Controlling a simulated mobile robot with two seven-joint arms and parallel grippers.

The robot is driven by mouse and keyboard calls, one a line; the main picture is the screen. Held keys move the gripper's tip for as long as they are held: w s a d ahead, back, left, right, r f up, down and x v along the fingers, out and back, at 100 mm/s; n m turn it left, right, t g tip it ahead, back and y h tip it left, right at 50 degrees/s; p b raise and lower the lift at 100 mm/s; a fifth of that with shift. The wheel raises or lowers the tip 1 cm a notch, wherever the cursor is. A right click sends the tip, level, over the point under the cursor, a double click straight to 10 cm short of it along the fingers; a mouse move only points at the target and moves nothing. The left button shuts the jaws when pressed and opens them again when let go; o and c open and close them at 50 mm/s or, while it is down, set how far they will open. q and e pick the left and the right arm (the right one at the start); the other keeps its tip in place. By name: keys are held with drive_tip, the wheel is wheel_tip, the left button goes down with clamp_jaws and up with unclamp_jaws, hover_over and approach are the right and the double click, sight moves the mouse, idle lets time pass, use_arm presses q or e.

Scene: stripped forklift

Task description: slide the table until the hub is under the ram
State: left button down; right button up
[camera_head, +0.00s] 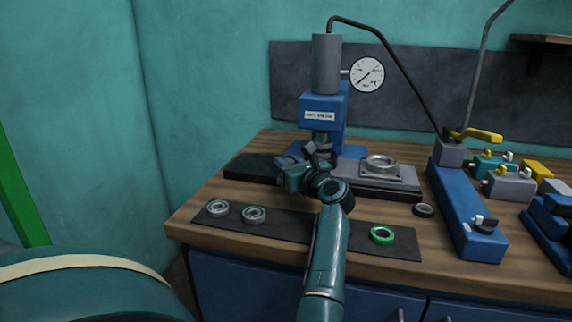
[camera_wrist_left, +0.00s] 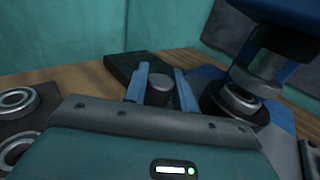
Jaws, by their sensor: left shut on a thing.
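The sliding table is a grey plate (camera_head: 400,184) on a dark rail (camera_head: 250,167) across the press. My left gripper (camera_head: 308,156) is in front of the ram. In the left wrist view its two blue fingers are shut on a short grey knob (camera_wrist_left: 160,90). The ram also shows there (camera_wrist_left: 258,72), above a dark ring with a shiny centre (camera_wrist_left: 237,102). My arm hides part of the table. My right gripper is not in view.
Two silver bearings (camera_head: 218,209) (camera_head: 254,214) and a green ring (camera_head: 382,235) lie on a dark mat in front. A dark ring (camera_head: 424,210) lies on the wood. A blue lever pump (camera_head: 465,210) stands right of the table, with a hose to the press.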

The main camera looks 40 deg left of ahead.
use_arm(q)
drive_tip(key=shift+w+d, duration=0.15)
drive_tip(key=shift+d, duration=0.05)
drive_tip(key=c, duration=1.6)
unclamp_jaws()
drive_tip(key=o, duration=0.3)
drive_tip(key=shift+d, duration=0.15)
drive_tip(key=shift+o, duration=0.6)
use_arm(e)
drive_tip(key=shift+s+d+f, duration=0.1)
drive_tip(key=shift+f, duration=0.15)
use_arm(q)
drive_tip(key=b+v, duration=0.1)
drive_tip(key=v, duration=1)
drive_tip(key=shift+d, duration=0.3)
drive_tip(key=shift+s+d, duration=0.35)
drive_tip(key=shift+d, duration=0.3)
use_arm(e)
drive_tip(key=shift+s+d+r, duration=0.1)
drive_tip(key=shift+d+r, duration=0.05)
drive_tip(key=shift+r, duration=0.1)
